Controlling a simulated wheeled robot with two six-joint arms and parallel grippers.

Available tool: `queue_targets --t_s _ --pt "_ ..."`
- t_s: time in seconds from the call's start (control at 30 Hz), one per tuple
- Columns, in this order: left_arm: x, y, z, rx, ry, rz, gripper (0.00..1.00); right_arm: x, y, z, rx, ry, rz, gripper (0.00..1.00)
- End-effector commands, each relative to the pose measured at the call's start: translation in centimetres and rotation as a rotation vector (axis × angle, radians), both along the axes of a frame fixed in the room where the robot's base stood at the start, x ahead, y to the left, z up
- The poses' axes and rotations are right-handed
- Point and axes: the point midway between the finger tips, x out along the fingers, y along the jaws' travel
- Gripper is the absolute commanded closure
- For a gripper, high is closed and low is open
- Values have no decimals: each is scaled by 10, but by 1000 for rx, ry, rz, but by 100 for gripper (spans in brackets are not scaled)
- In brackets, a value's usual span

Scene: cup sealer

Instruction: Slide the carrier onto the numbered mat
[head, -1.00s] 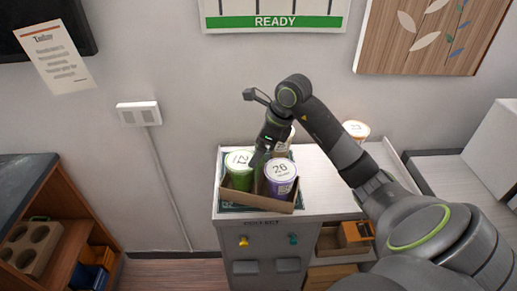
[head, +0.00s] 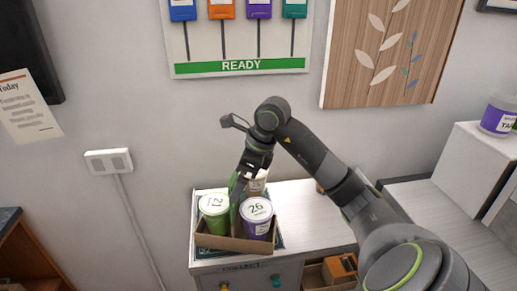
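The carrier (head: 236,244) is an open brown cardboard tray near the left end of the white counter. It holds a green cup marked 12 (head: 214,205), a purple cup marked 26 (head: 257,209) and a pale cup (head: 257,183) behind, partly hidden by my gripper. The dark green mat (head: 280,240) lies under the carrier, with strips showing beside and in front of it; I cannot read a number on it. My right gripper (head: 238,192) points down among the cups. Its fingertips are partly hidden, so its grip is unclear. My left gripper is out of view.
A wall stands close behind, with a READY board (head: 240,67). A white box (head: 480,165) bearing a purple container (head: 497,118) stands at the far right. Coloured knobs are on the counter front.

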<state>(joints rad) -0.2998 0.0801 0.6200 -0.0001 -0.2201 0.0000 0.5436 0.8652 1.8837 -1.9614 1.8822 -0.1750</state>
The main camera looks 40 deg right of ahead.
Motion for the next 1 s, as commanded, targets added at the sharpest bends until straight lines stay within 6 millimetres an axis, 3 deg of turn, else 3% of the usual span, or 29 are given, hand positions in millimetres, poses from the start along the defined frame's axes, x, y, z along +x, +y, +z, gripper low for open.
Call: queue_targets --t_s 0.53,0.7,1.0 --pt "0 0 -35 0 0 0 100 -33 -28 98 0 1 -3 0" --pt "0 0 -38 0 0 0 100 -38 -32 113 1 5 -3 0" --pt "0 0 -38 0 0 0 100 -39 -33 117 2 6 -2 0"
